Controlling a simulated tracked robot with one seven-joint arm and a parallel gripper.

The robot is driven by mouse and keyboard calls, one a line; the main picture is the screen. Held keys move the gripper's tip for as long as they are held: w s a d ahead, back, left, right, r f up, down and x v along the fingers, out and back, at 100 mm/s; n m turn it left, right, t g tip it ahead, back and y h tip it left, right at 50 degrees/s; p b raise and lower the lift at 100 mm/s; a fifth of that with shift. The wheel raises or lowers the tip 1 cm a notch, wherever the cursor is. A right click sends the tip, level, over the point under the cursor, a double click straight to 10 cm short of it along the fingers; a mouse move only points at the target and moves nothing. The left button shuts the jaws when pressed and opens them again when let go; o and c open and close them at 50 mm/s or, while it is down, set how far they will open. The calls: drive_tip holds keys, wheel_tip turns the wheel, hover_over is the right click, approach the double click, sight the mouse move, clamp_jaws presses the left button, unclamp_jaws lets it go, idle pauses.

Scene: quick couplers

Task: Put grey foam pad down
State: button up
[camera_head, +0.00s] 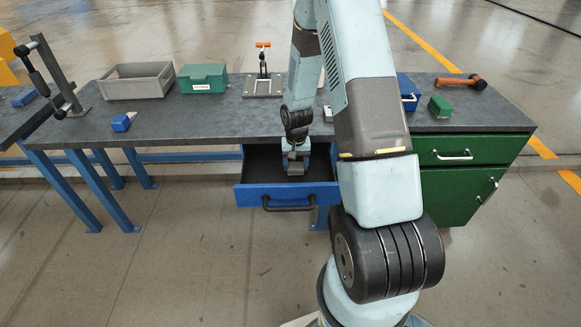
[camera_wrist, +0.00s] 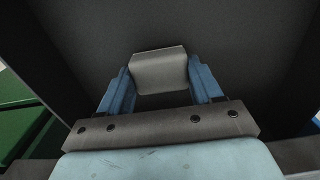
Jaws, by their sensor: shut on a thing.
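The grey foam pad (camera_wrist: 160,72) shows in the wrist view between the two blue fingers of my gripper (camera_wrist: 160,88). My gripper is shut on it, with one finger on each side. In the head view my gripper (camera_head: 295,165) points down into the open blue drawer (camera_head: 252,196) under the bench. The pad is a small grey piece at the fingertips there, low over the dark drawer floor. I cannot tell whether it touches the floor.
The workbench (camera_head: 215,118) carries a grey bin (camera_head: 136,82), a green box (camera_head: 203,78), a toggle clamp (camera_head: 263,80), a blue-handled tool (camera_head: 122,122), a green block (camera_head: 440,107) and an orange hammer (camera_head: 462,82). A green cabinet (camera_head: 460,185) stands at the right. The drawer walls surround my gripper.

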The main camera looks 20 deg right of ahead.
drive_tip(key=shift+f, duration=0.4)
drive_tip(key=shift+f, duration=0.1)
drive_tip(key=o, duration=1.2)
